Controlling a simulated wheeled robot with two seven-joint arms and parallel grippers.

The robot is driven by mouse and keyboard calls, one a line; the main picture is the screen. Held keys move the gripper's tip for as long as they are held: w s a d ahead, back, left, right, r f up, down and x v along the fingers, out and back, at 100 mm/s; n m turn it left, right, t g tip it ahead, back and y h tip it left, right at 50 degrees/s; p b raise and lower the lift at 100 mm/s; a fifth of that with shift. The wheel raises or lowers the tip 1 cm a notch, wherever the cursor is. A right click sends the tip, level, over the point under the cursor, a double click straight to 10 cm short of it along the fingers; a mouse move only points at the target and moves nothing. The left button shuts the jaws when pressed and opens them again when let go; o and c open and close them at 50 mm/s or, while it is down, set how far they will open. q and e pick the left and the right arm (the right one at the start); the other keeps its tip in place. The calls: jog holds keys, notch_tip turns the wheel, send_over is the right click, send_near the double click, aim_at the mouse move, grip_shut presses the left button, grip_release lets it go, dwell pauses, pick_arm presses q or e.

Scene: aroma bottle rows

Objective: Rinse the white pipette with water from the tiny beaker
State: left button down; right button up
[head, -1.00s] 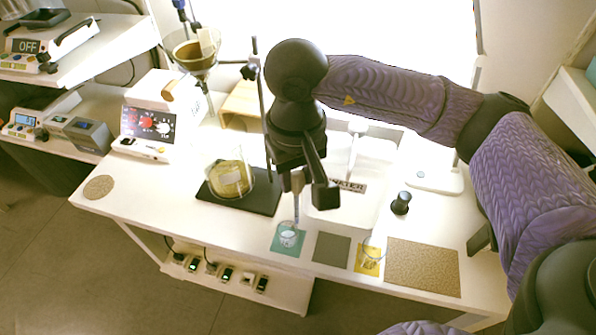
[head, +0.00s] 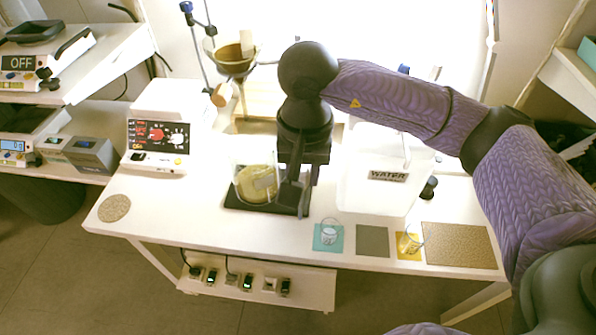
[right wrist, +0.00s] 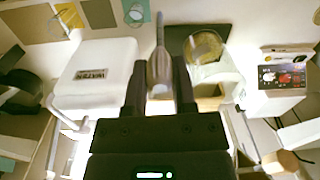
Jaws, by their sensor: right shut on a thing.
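My right gripper (head: 297,200) is shut on the pipette (right wrist: 160,65), which looks pale grey-white in the right wrist view and points away from the jaws. In the head view the pipette is mostly hidden by the gripper. The gripper is beside the large beaker of yellow material, over the black plate; I cannot tell the pipette tip's height. A tiny clear beaker (head: 329,236) stands on the teal mat (head: 317,246). My left gripper is not in view.
The large beaker (head: 256,184) stands on a black plate (head: 235,203). A white container labelled WATER (head: 385,195) stands to the right. A device with a red dial (head: 158,140) and a funnel stand (head: 234,66) are behind left.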

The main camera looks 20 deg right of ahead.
jog(key=m, duration=0.2)
jog(key=f+m, duration=0.1)
jog(key=m, duration=0.1)
jog(key=shift+w+d+f, duration=0.1)
jog(key=shift+w+d, duration=0.2)
jog(key=shift+w, duration=0.05)
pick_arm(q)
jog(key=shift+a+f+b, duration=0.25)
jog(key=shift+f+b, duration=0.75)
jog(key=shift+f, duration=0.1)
pick_arm(e)
jog(key=d+f+m, duration=0.3)
jog(key=d+m, duration=0.1)
jog(key=m, duration=0.8)
jog(key=w+d+f+m, duration=0.1)
jog(key=d+f+m, duration=0.3)
jog(key=m, duration=0.8)
jog(key=shift+w, duration=0.2)
jog(key=shift+r, duration=0.1)
